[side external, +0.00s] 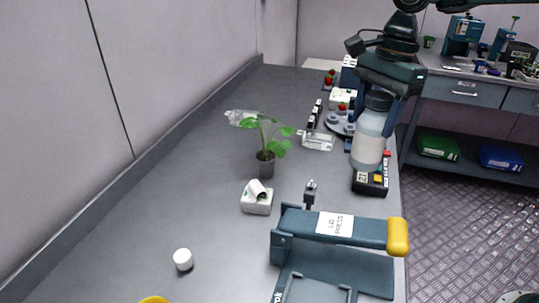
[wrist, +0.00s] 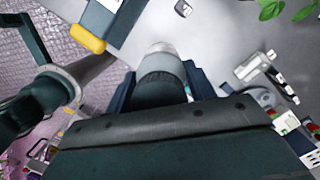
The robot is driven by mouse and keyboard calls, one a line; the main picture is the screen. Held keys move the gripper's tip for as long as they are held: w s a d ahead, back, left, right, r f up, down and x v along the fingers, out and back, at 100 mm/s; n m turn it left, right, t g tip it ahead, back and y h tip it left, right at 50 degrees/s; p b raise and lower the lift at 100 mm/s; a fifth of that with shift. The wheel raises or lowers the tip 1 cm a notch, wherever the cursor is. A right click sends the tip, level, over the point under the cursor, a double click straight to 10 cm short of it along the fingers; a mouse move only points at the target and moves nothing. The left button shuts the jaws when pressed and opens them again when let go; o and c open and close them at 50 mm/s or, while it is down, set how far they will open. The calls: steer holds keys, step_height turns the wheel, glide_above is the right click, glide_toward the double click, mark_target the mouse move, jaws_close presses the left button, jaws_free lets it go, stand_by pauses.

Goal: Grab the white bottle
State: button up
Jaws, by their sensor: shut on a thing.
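The white bottle (side external: 368,147) has a pale body and a dark cap, and it is upright at the right side of the bench in the side view. My gripper (side external: 376,103) comes down from above and is shut on the bottle around its cap and upper part. In the wrist view, the bottle (wrist: 160,48) lies between the two fingers of my gripper (wrist: 161,84), its far end pointing away. The bottle's base is just behind a dark button box, so I cannot tell whether it touches the bench.
The button box (side external: 371,181) is close in front of the bottle. A blue-green press with a yellow handle (side external: 398,237) stands nearer the camera. A potted plant (side external: 265,163), a white box (side external: 257,198) and a white cap (side external: 183,259) are left. Bare bench (side external: 190,190) lies further left.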

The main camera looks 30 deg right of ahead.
mark_target(379, 96)
steer(key=shift+r, duration=2.25)
